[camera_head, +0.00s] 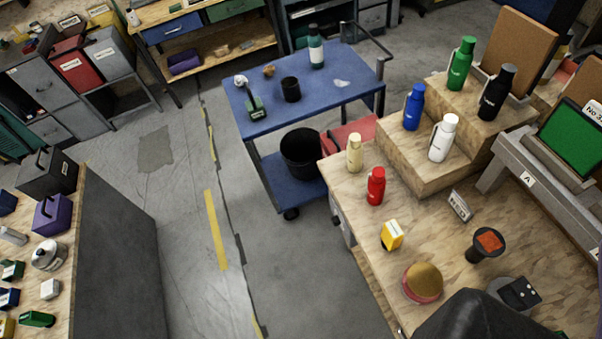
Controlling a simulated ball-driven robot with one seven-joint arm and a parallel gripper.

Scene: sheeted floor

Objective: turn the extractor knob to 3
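No knob that I can tell to be the extractor's, and no numbered scale, can be made out. A small grey and black unit (517,292) with small round details on its top sits at the right end of the wooden bench; I cannot tell whether it is the extractor. Behind it, to the left, stands a black flared piece (485,245) with an orange-red top. A large dark shape (478,318) covers the bottom edge and hides part of the bench; I cannot tell what it is. No gripper fingers show.
The wooden bench (352,185) carries a red bottle (376,186), a yellow box (392,235), a gold-topped round tub (423,282) and stepped blocks with several bottles. A blue cart (330,95) stands behind. Clear floor (185,215) lies between it and the left bench (75,215).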

